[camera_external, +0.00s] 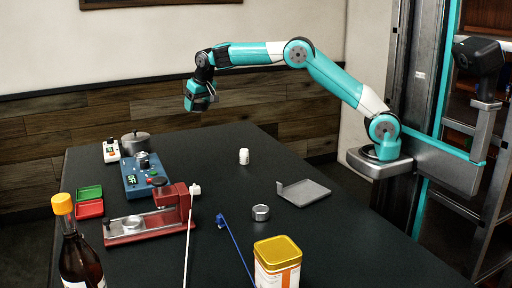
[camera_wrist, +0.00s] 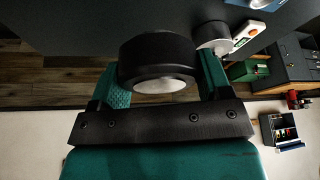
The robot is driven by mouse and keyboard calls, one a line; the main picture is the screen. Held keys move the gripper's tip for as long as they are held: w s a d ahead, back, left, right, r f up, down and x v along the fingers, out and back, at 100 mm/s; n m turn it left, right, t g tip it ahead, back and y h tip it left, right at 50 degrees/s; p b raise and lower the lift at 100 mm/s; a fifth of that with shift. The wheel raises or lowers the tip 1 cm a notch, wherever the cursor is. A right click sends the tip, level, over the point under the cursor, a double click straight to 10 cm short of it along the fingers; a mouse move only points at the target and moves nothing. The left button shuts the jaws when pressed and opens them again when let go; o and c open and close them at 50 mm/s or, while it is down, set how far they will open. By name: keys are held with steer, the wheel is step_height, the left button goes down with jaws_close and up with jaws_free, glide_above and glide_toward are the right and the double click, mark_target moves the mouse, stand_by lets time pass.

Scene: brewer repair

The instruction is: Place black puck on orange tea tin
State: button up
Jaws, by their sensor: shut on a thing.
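The black puck (camera_wrist: 157,52) is a short black cylinder with a pale disc on one face. In the wrist view it sits between the two teal fingers of my gripper (camera_wrist: 160,76), which is shut on it. In the external view my gripper (camera_external: 200,98) is raised above the far end of the table; the puck is too dark and small there to make out clearly. The orange tea tin (camera_external: 277,265) stands upright at the near edge of the picture, with a yellow lid and a white label. It is far from my gripper, and nothing is on its lid.
The dark table (camera_external: 225,190) also holds a red machine (camera_external: 150,215), a blue device (camera_external: 145,176), a grey pot (camera_external: 135,142), a white bottle (camera_external: 243,156), a metal ring (camera_external: 261,212), a grey tray (camera_external: 303,193) and a tall dark bottle (camera_external: 80,250). A blue stick (camera_external: 235,247) lies left of the tin.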

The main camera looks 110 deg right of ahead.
steer(key=w+a+r+n+t+p, duration=0.1)
steer(key=w+a+r, duration=0.1)
steer(key=w+a, duration=0.45)
steer(key=w+a+r+n+p, duration=0.1)
steer(key=w+a+n+p, duration=0.15)
steer(key=a, duration=0.75)
step_height(320, 180, up, 9)
steer(key=n+t+y+p, duration=0.2)
steer(key=n+y+p, duration=0.1)
steer(key=n+p, duration=0.4)
glide_above(269, 250)
steer(key=s+b, duration=0.1)
steer(key=b, duration=0.1)
steer(key=shift+n, duration=0.35)
steer(key=f+p, duration=0.1)
steer(key=f, duration=0.6)
steer(key=f+p, duration=0.2)
steer(key=f, duration=0.6)
steer(key=shift+s+a, duration=0.1)
steer(key=shift+s, duration=0.1)
step_height(269, 250, down, 5)
steer(key=shift+r+p, duration=0.1)
steer(key=shift+p, duration=0.65)
steer(key=shift+f, duration=0.25)
steer(key=shift+f, duration=0.1)
